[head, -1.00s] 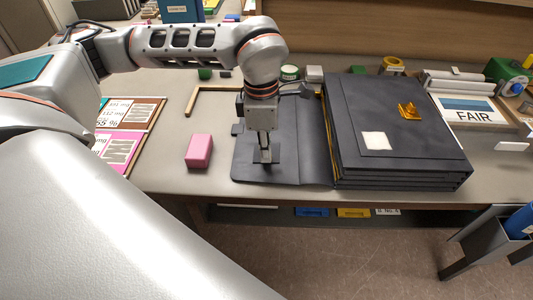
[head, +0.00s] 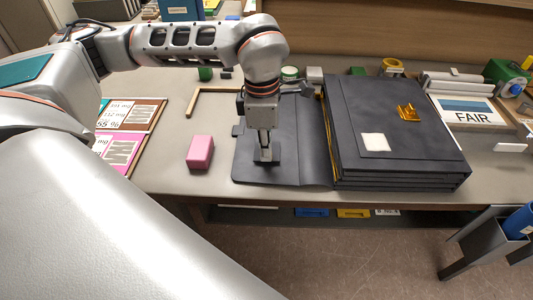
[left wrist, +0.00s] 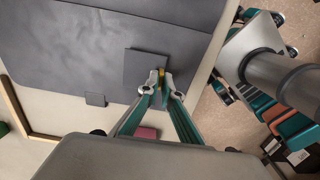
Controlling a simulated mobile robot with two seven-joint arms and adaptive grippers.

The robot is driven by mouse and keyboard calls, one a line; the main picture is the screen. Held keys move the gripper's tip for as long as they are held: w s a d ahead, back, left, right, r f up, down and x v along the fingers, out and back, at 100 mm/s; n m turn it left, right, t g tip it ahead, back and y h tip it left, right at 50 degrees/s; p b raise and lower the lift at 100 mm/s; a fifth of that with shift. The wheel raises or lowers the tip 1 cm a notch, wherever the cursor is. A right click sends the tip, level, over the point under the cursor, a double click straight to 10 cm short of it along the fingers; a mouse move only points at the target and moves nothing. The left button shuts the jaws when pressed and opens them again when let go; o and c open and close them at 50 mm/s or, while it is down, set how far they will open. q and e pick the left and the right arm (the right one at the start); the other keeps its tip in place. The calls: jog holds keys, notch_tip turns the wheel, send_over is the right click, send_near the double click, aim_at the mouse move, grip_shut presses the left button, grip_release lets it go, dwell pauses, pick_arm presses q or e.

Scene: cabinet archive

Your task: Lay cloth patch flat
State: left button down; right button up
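A small dark grey square patch (head: 267,158) is at the open dark cover (head: 310,150) of a large black binder, near the cover's front edge. In the left wrist view the patch (left wrist: 143,68) shows as a flat square with a small yellow bit (left wrist: 161,72) by the fingertips. My left gripper (head: 265,145) points down at it, its fingertips (left wrist: 160,85) close together on the patch's near edge. I cannot tell whether the patch touches the cover. A white square (head: 376,142) lies on the black binder (head: 395,110). My right gripper is not in view.
A pink block (head: 200,152) stands left of the cover. A small dark square (left wrist: 95,99) lies by the cover's edge. A wooden frame corner (head: 190,103) is behind the block. A gold clip (head: 408,111) sits on the binder.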

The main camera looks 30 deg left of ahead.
pick_arm(q)
jog(key=shift+r+p, duration=0.55)
jog(key=shift+r, duration=0.35)
jog(key=shift+r+p, duration=0.8)
jog(key=shift+r, duration=0.4)
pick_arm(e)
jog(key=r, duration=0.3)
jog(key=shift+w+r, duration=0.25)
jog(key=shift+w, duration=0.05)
